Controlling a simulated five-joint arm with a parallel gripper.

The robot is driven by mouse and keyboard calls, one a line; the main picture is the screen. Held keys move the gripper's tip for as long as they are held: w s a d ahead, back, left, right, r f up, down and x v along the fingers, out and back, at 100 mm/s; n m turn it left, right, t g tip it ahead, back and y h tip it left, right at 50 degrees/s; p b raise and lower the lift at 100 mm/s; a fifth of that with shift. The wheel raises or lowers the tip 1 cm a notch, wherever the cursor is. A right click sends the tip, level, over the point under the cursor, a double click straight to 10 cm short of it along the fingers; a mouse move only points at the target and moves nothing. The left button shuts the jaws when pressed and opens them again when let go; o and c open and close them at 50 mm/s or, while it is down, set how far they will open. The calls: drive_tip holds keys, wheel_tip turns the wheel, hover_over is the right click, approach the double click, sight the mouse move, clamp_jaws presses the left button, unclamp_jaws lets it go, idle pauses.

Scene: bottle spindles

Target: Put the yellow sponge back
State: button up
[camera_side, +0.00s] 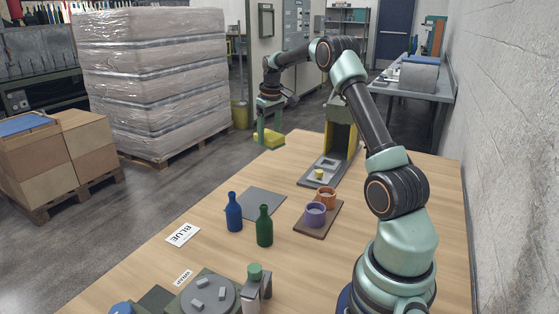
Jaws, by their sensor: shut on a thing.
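The yellow sponge (271,141) is a flat yellow block. My gripper (268,137) is shut on it, at the far left edge of the table (225,170) in the picture. The sponge overlaps that edge in view; I cannot tell its height above the wood. No marked place for the sponge can be made out for sure.
A grey tray with a small yellow block (319,174) stands right of the gripper, below a green and yellow stand (341,128). Purple (315,214) and orange (326,197) cups, blue (234,212) and green (264,226) bottles, and a round fixture (208,296) stand nearer.

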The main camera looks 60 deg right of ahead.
sight(275, 132)
drive_tip(key=r+m, duration=0.1)
drive_tip(key=d+r+m, duration=0.1)
drive_tip(key=r, duration=0.1)
drive_tip(key=d+r, duration=0.1)
drive_tip(key=shift+s+d+r+m, duration=0.25)
drive_tip(key=shift+s+m, duration=0.15)
wheel_tip(275, 132, down, 20)
drive_tip(key=shift+r, duration=0.2)
drive_tip(key=shift+f, duration=0.45)
